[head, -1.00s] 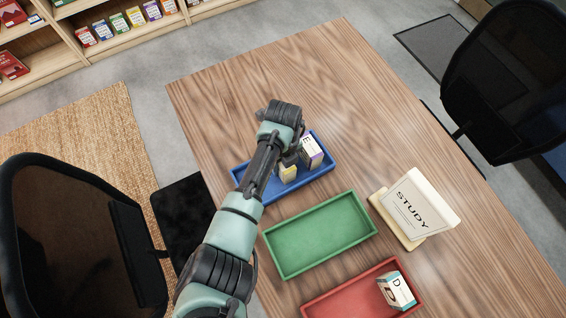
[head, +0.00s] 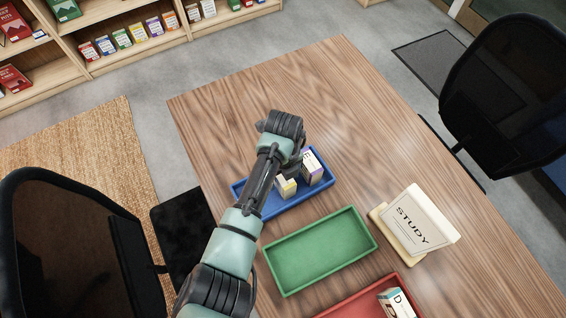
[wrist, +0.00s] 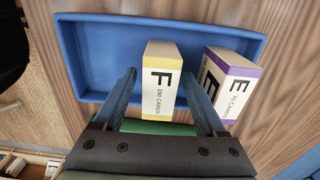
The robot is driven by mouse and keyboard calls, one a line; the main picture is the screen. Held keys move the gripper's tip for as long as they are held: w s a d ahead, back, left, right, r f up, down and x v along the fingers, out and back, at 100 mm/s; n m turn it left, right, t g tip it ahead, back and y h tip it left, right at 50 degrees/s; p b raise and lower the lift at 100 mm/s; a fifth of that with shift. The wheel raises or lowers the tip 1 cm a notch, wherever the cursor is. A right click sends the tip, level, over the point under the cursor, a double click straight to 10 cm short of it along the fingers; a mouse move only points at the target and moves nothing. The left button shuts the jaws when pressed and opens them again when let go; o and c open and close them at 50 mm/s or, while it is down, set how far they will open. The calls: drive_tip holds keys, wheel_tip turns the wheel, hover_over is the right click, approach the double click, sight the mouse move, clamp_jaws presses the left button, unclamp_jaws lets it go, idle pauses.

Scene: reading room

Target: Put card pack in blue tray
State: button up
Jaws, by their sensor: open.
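The blue tray (head: 247,202) lies on the wooden table and also shows in the wrist view (wrist: 100,60). A yellow-topped card pack marked F (head: 287,188) stands in it. A purple-edged card pack marked E (head: 313,168) stands beside it at the tray's right end. In the wrist view my gripper (wrist: 160,78) is open, its fingers to either side of the F pack (wrist: 161,92) with a gap on each side. The E pack (wrist: 228,82) is just outside the right finger. In the head view the fingertips are mostly hidden by my wrist.
An empty green tray (head: 318,252) lies in front of the blue one. A red tray (head: 350,305) holds a card pack marked D (head: 396,303). A STUDY sign (head: 415,222) stands at right. Chairs flank the table. Its far part is clear.

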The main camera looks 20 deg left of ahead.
wheel_tip(320, 180, up, 10)
drive_tip(key=shift+r, duration=0.1)
drive_tip(key=w+d+r+n+t, duration=0.35)
drive_tip(key=w+r, duration=0.25)
drive_tip(key=r, duration=0.2)
drive_tip(key=w+d+r+n+t, duration=0.2)
drive_tip(key=w+d+r+t, duration=0.15)
drive_tip(key=w+r, duration=0.3)
drive_tip(key=w+d+r+n+t+h, duration=0.1)
drive_tip(key=d+r+n+t, duration=0.15)
drive_tip(key=r, duration=0.55)
drive_tip(key=w+d+r+n+t, duration=0.1)
drive_tip(key=r+n+t, duration=0.25)
drive_tip(key=r, duration=0.35)
wheel_tip(320, 180, up, 15)
drive_tip(key=s+d+n+t+h, duration=0.1)
drive_tip(key=s+n+t, duration=0.2)
drive_tip(key=n+t, duration=0.15)
drive_tip(key=s+a+r+n+t+y, duration=0.1)
drive_tip(key=s+r+n+t+y, duration=0.1)
drive_tip(key=s+r+n+t, duration=0.8)
drive_tip(key=s+r, duration=0.6)
drive_tip(key=r, duration=0.3)
drive_tip(key=shift+s+a+n, duration=0.3)
drive_tip(key=shift+a+n, duration=0.05)
drive_tip(key=shift+n, duration=0.05)
